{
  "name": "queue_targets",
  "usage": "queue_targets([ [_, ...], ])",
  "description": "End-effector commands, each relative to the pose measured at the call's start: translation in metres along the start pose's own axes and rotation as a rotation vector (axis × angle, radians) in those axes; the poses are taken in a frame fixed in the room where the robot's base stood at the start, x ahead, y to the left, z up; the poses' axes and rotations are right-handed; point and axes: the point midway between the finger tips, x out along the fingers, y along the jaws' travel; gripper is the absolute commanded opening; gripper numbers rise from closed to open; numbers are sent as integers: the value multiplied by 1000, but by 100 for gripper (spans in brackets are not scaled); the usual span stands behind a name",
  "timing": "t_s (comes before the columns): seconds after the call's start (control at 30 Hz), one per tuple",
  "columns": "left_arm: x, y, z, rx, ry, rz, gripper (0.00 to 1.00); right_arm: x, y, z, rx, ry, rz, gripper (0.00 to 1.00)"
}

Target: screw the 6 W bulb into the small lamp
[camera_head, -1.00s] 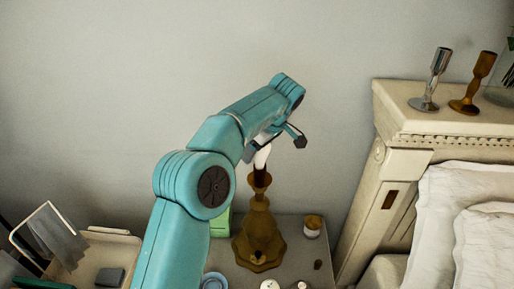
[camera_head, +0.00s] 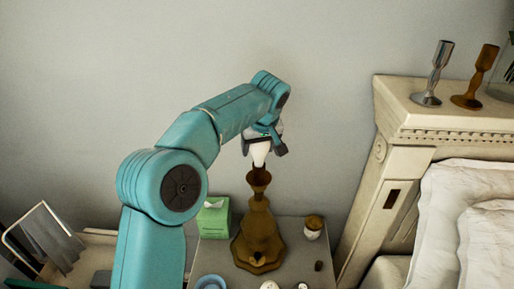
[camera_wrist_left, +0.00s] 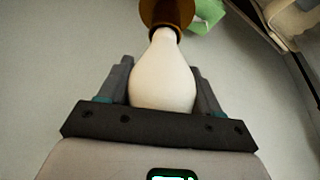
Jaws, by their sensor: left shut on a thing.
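The small lamp (camera_head: 259,235) is a brown turned stand on the bedside table, upright, with a cup-shaped socket on top. A white bulb (camera_head: 259,154) is at the top of the lamp, its narrow end down at the socket. My left gripper (camera_head: 264,147) is shut on the bulb from above. In the left wrist view the bulb (camera_wrist_left: 164,80) sits between the two fingers, its narrow end meeting the brown socket (camera_wrist_left: 166,14). I cannot tell how deep its base sits. No wattage marking is readable. My right gripper is not in view.
On the bedside table (camera_head: 290,262) stand a green tissue box (camera_head: 213,217), a small jar with a brown lid (camera_head: 313,228) and a blue dish (camera_head: 211,282). The headboard (camera_head: 440,115) with two candlesticks rises at right. The wall behind is bare.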

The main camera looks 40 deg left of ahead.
Motion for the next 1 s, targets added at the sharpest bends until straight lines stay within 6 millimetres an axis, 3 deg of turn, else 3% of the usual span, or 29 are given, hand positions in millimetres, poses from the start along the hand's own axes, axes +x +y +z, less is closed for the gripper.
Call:
queue_targets([
  [0.27,0,0,0,21,-2,8,33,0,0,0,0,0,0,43],
  [0.5,-1,2,0,256,-3,107,33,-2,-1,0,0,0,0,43],
  [0.83,-1,3,0,296,-1,122,33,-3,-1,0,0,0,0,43],
  [1.0,-2,4,0,468,-2,194,33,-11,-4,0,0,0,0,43],
])
